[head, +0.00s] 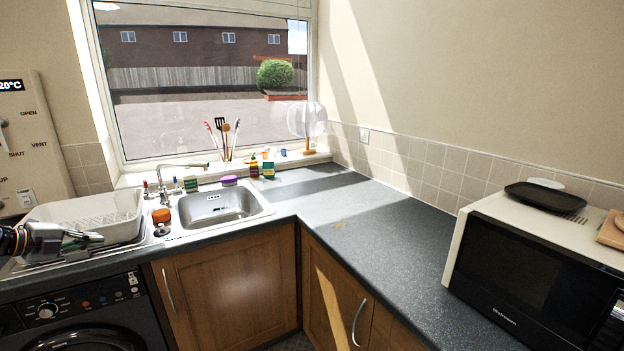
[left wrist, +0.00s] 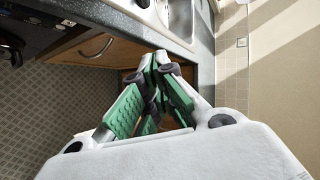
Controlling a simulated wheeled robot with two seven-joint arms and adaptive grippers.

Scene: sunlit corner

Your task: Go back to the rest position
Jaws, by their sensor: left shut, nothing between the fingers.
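My left gripper (head: 92,238) comes in from the left edge of the head view, in front of the white dish rack at the left end of the counter. In the left wrist view the left gripper (left wrist: 155,62) has its green-padded fingers closed together with nothing between them. Beyond the fingertips are the counter edge and a wooden cupboard front. My right gripper is not in either view.
A washing machine (head: 85,318) stands below. A microwave (head: 530,262) stands at the right. The corner counter (head: 360,225) is mostly clear.

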